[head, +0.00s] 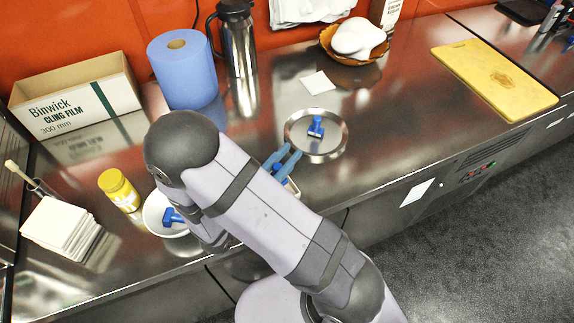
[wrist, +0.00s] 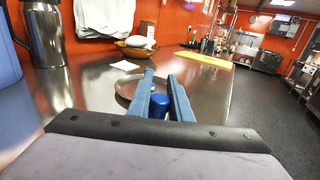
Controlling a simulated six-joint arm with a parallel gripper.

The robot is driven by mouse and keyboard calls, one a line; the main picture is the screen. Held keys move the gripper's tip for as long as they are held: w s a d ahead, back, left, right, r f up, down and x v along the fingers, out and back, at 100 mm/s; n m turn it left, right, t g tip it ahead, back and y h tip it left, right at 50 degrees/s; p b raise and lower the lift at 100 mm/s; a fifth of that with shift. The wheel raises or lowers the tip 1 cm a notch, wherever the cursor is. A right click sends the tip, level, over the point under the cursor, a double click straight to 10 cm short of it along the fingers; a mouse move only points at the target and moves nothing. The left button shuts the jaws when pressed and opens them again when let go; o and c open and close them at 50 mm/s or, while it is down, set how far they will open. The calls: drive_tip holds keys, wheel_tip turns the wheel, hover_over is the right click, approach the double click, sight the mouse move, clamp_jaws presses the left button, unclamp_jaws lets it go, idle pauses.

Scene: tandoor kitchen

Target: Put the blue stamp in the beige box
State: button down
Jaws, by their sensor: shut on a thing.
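My gripper (head: 283,160) has its two blue fingers above the counter, just in front of a round metal tray (head: 298,148). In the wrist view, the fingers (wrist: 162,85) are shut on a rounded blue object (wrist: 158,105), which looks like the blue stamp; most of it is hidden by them. A pale beige edge (head: 293,187), likely the beige box, shows right below the fingers, mostly hidden by my arm. One blue stamp-like piece (head: 316,128) stands on the metal tray, apart from the fingers. Another blue piece (head: 172,215) lies in a white bowl (head: 150,211).
A yellow-lidded jar (head: 119,190) and a stack of white tiles or napkins (head: 60,230) are at the left. A blue paper roll (head: 183,72), a steel flask (head: 238,60) and a cling film box (head: 76,103) stand behind. The counter right of the tray is clear up to a yellow board (head: 494,78).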

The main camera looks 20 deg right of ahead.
drive_tip(key=shift+f, duration=2.05)
drive_tip(key=shift+f, duration=0.1)
drive_tip(key=shift+f, duration=0.1)
drive_tip(key=c, duration=1.6)
unclamp_jaws()
drive_tip(key=shift+r, duration=0.25)
drive_tip(key=shift+s+a+f, duration=0.1)
drive_tip(key=shift+s+a, duration=0.15)
drive_tip(key=shift+a, duration=0.25)
drive_tip(key=b+v, duration=0.3)
drive_tip(key=v, duration=0.8)
drive_tip(key=shift+s+d, duration=0.1)
